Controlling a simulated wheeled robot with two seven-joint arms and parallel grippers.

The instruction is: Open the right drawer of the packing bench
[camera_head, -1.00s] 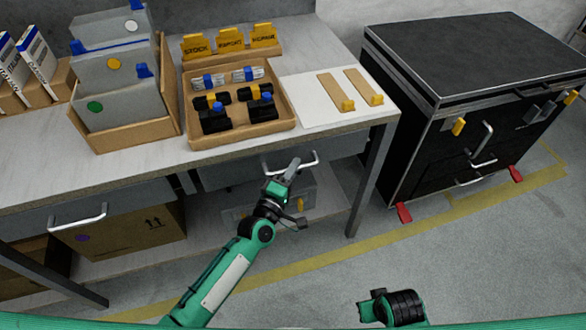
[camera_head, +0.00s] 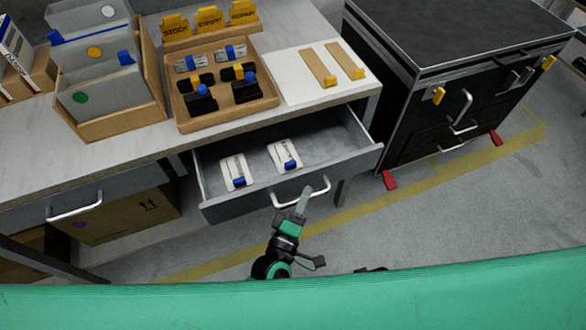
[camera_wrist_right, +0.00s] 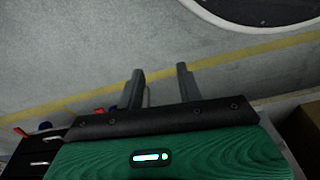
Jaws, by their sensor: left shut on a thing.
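The right drawer (camera_head: 290,165) of the packing bench (camera_head: 130,146) is pulled out well past the bench edge in the head view. Two white cards with blue clips, a left one (camera_head: 233,171) and a right one (camera_head: 284,155), lie inside it. My left gripper (camera_head: 303,198) is shut on the drawer's silver bar handle (camera_head: 316,190) at the front. The fingers partly hide the handle's middle. My right gripper (camera_wrist_right: 160,88) shows in the right wrist view, with its two fingers apart and nothing between them, above the floor.
The bench's left drawer handle (camera_head: 75,207) is on a closed front. A black cabinet (camera_head: 430,110) with red feet stands to the right. A parts tray (camera_head: 222,118) and a folder box (camera_head: 120,125) stand on the bench.

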